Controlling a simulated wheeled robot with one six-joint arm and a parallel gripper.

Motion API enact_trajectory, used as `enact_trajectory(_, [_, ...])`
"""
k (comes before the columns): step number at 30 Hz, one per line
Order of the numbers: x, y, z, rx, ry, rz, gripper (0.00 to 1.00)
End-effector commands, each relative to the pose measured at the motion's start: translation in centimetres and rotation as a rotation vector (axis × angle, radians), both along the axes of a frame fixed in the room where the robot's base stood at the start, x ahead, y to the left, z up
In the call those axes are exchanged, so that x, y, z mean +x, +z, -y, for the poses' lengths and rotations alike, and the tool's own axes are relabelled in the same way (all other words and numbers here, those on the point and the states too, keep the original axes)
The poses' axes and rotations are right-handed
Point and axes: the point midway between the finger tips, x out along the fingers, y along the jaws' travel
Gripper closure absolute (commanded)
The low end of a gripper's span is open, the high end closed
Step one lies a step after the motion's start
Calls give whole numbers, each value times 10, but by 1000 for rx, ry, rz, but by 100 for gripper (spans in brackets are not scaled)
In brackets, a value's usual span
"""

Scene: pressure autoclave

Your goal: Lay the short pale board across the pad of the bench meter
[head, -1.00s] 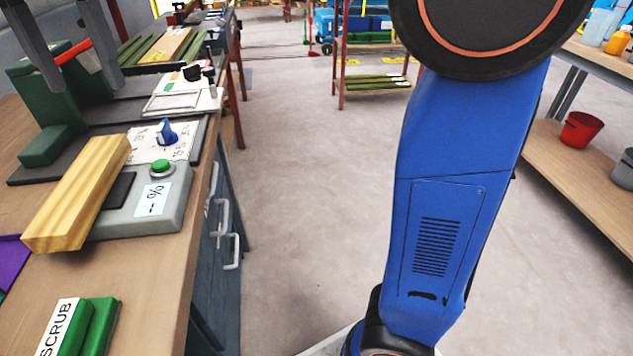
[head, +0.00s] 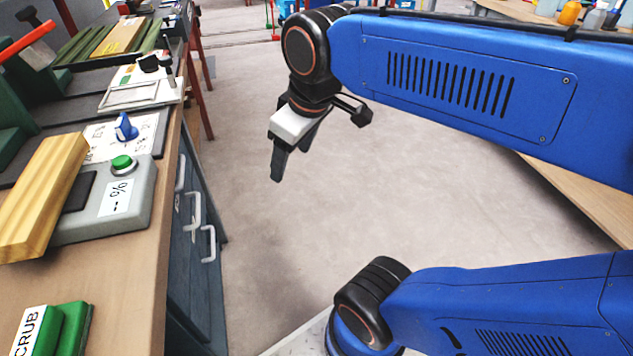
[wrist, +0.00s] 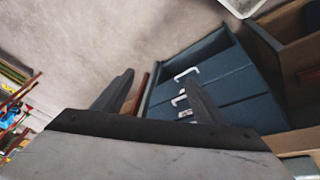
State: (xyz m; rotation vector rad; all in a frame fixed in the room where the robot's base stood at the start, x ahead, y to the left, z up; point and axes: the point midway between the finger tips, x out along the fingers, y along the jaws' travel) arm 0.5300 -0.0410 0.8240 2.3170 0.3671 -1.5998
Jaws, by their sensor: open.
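The short pale board (head: 41,194) is a thick yellowish wooden piece at the left of the bench. It lies slanted along the left side of the bench meter (head: 138,199), a grey box with a green button and a "-- %" label. Part of the meter's dark pad (head: 78,192) shows right of the board. I cannot tell whether the board rests on the pad or only overlaps it in view. My gripper (head: 293,158) is open and empty, pointing down over the aisle, well right of the bench. Its fingers also show in the wrist view (wrist: 158,98), with no board between them.
The bench (head: 135,285) has a blue drawer cabinet with pale handles (head: 192,210) facing the aisle. A green block labelled SCRUB (head: 62,330) lies near its front. A dial panel (head: 122,138) stands behind the meter. The aisle floor (head: 235,130) is clear; another wooden shelf is at right.

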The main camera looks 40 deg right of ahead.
Motion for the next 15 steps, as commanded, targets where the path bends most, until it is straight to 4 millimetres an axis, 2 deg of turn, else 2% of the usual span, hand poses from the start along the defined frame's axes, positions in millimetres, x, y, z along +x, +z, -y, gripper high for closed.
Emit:
enact_trajectory(1, [-11, -15, 9, 23, -88, 12, 35])
enact_trajectory(3, [-23, -33, 17, 54, -197, 26, 35])
enact_trajectory(6, [-34, -51, 25, 88, -306, 41, 35])
enact_trajectory(10, [-40, -62, 29, 110, -372, 51, 35])
enact_trajectory(15, [-40, -63, 29, 113, -382, 52, 35])
